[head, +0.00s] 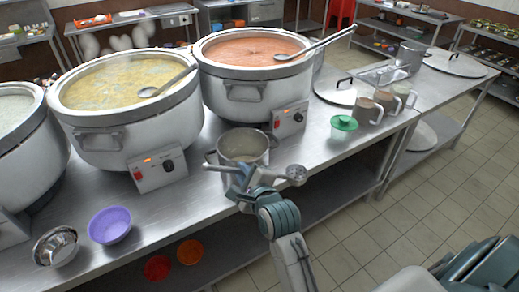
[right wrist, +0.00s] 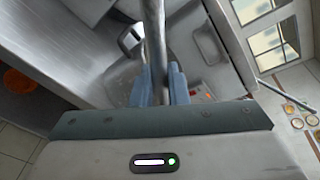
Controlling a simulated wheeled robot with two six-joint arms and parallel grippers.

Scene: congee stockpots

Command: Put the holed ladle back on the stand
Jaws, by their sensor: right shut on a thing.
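My right gripper (head: 243,186) is shut on the handle of the holed ladle (head: 296,174), in front of a small steel pot. The ladle's round grey head sticks out to the right of the gripper, near the table's front edge. In the right wrist view the ladle's handle (right wrist: 154,35) stands between the blue fingers of the right gripper (right wrist: 159,85). I cannot clearly pick out a stand for the ladle. My left gripper is not in view.
The small steel pot (head: 243,147) stands just behind my right gripper. Large stockpots (head: 125,110) line the table, two with ladles resting in them. A purple bowl (head: 110,225) sits at front left.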

